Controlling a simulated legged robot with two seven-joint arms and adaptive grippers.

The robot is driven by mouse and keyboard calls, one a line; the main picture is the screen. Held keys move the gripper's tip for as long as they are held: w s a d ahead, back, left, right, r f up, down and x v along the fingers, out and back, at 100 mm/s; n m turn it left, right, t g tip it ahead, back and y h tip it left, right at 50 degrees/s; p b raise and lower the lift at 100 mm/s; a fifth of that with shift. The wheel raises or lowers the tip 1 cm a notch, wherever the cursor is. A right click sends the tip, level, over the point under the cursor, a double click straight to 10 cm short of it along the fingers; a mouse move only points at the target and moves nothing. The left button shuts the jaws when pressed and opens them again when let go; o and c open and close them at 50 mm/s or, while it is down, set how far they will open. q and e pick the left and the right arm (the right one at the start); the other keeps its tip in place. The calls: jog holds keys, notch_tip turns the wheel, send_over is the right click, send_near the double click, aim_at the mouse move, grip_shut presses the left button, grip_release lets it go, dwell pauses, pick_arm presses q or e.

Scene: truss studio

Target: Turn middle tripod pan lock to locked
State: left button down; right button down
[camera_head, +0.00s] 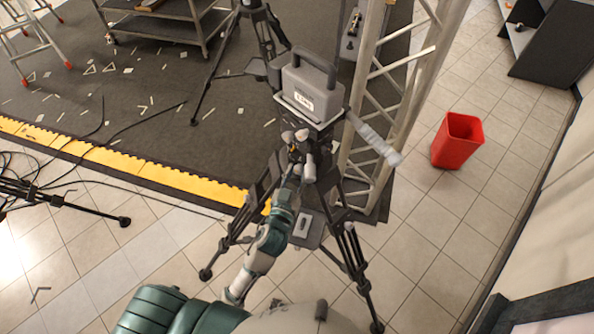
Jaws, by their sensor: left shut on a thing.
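The middle tripod (345,240) stands upright with its dark legs spread on the tiled floor. A grey box-shaped device with a top handle (308,86) sits on its head. A light-grey pan handle (372,137) sticks out to the right. My left gripper (297,141) is at the near side of the head, just below the device. It is shut on a small part there, which looks like the pan lock. The fingers largely hide this part, so its lock position cannot be read. My right gripper is not in view.
A metal truss (398,95) rises close behind and right of the tripod. A red bin (457,140) stands on open tiles further right. A dark mat with a yellow edge (140,167) lies left, with a cart (170,28) at the back. Cables and another tripod leg (70,203) lie at left.

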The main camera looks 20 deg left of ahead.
pick_arm(q)
jog(key=m+p, duration=0.2)
jog(key=m, duration=0.1)
jog(key=shift+r+m, duration=0.2)
jog(key=shift+m, duration=0.1)
jog(key=m+p, duration=0.2)
jog(key=m, duration=0.1)
jog(key=shift+m, duration=0.3)
jog(key=m+p, duration=0.2)
jog(key=m, duration=0.2)
jog(key=shift+m, duration=0.3)
jog(key=shift+f+m+p, duration=0.2)
jog(key=shift+m+p, duration=0.6)
jog(key=shift+m, duration=0.8)
jog(key=shift+f, duration=0.1)
jog(key=c, duration=0.8)
grip_release()
jog(key=shift+d, duration=0.1)
